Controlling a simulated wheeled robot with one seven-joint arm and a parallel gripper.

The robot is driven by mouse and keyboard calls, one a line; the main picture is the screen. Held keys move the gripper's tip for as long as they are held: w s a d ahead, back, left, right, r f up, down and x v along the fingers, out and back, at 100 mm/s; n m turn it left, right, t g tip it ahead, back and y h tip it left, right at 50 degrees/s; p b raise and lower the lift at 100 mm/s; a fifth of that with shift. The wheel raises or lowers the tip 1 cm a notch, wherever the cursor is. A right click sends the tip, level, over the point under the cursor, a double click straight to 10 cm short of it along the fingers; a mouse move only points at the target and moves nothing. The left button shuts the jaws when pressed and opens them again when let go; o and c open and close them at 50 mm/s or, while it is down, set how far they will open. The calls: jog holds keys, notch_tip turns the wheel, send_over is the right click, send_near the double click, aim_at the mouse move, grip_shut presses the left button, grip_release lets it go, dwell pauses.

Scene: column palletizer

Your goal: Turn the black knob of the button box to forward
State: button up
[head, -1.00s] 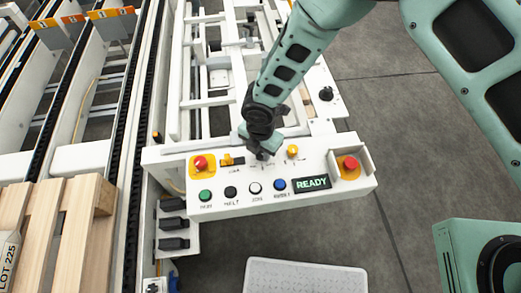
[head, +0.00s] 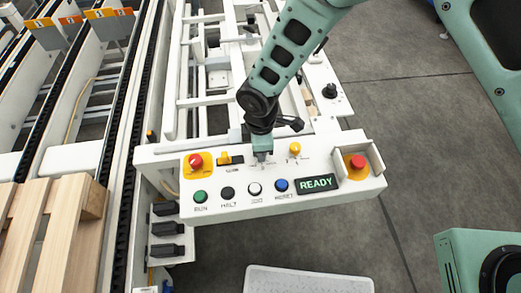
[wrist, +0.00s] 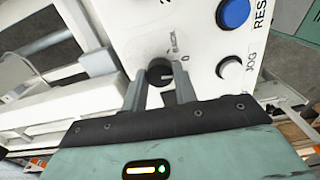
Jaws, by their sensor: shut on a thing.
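The white button box (head: 235,205) stands across the middle of the head view, with a row of buttons and a lit READY display. Its small black knob (wrist: 158,69) shows in the wrist view between the two fingers of my gripper (wrist: 160,88). A white pointer line shows on the knob, and small lettering is printed beside it. My gripper is shut on the knob, one finger on each side. In the head view my gripper (head: 262,157) comes down onto the panel's upper middle and hides the knob. I cannot tell which printed position the pointer meets.
Red mushroom buttons sit at the left (head: 196,161) and right (head: 357,162) of the panel. A yellow switch (head: 224,158) and a yellow knob (head: 295,148) flank my gripper. Below are green, black, white and blue buttons. Conveyor rails and a wooden pallet (head: 60,215) are at left.

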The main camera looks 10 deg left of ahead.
jog(key=m+b, duration=0.1)
jog(key=m, duration=0.2)
jog(key=shift+m, duration=0.4)
jog(key=shift+w+m+b, duration=0.1)
jog(key=shift+m+b, duration=0.65)
jog(key=shift+m, duration=0.95)
jog(key=o, duration=1)
jog(key=shift+c, duration=0.2)
notch_tip(320, 180, up, 18)
jog(key=b, duration=0.1)
jog(key=shift+f, duration=0.25)
